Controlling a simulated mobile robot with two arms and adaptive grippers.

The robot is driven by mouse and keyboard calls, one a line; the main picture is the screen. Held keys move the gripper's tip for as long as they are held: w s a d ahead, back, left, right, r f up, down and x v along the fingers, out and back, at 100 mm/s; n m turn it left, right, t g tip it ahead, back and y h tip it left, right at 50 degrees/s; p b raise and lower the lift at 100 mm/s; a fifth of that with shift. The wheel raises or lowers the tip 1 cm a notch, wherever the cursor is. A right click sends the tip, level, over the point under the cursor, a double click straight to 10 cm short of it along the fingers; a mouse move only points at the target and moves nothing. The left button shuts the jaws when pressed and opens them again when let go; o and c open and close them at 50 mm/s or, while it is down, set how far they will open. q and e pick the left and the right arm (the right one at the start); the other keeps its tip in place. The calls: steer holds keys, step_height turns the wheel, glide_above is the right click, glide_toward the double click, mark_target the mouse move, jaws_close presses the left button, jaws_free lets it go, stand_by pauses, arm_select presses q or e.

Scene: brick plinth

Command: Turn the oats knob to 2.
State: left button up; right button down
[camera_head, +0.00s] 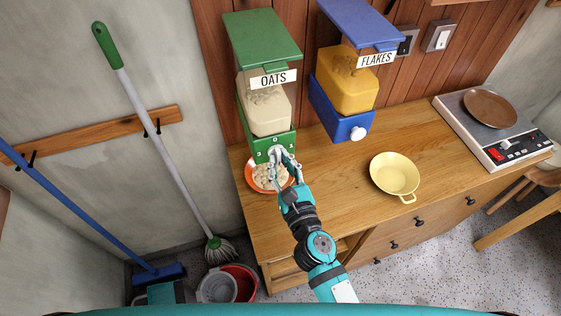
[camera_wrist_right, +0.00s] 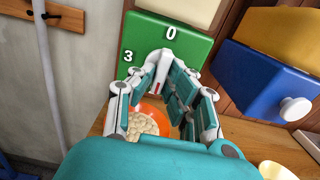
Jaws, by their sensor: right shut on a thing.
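The oats dispenser (camera_head: 265,110) is on the wall at the left, with a green lid, a clear bin of pale oats and a green front. Its green front (camera_wrist_right: 140,40) shows a 0 at the top and a 3 at the left in the right wrist view; other marks are hidden. My right gripper (camera_head: 283,157) is at this front, its fingers shut around the white oats knob (camera_wrist_right: 161,72). The fingers cover most of the knob, and its exact setting is hard to read. My left gripper is not in view.
An orange bowl (camera_head: 252,182) holding pale oats sits under the dispenser. The flakes dispenser (camera_head: 326,108) with its white knob (camera_head: 358,133) is to the right. A yellow pan (camera_head: 395,175) and a scale (camera_head: 510,146) bearing a brown plate (camera_head: 490,107) are on the wooden counter (camera_head: 340,205).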

mark_target(275, 123)
steer(key=shift+f, duration=0.2)
steer(key=c, duration=1.4)
jaws_free()
steer(key=shift+r, duration=0.1)
steer(key=shift+o, duration=0.2)
steer(key=shift+r, duration=0.9)
step_height(275, 123, up, 8)
steer(key=shift+r, duration=0.1)
